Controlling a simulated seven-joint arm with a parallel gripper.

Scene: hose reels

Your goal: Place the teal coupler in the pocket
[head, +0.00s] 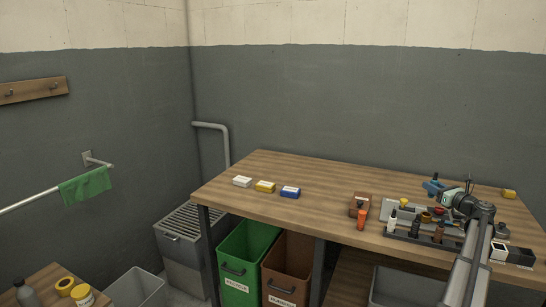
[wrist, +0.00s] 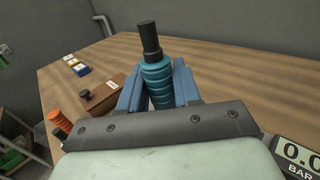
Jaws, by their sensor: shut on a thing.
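The teal coupler (wrist: 157,82) is a ribbed teal cylinder with a black stem at one end. In the wrist view it sits between the two blue fingers of my gripper (wrist: 159,92), which is shut on it, with the stem sticking out beyond the fingertips. In the head view my gripper (head: 434,187) is raised above the right part of the workbench, over a grey tray (head: 394,211); the coupler is too small there to make out surely. I cannot tell which opening is the pocket.
A black rack (head: 413,240) with several upright fittings stands at the bench's front. A brown block (head: 360,202) and an orange fitting (head: 361,220) are left of it. A gauge box (wrist: 298,156) is at right. Three small boxes lie further left; the bench between is clear.

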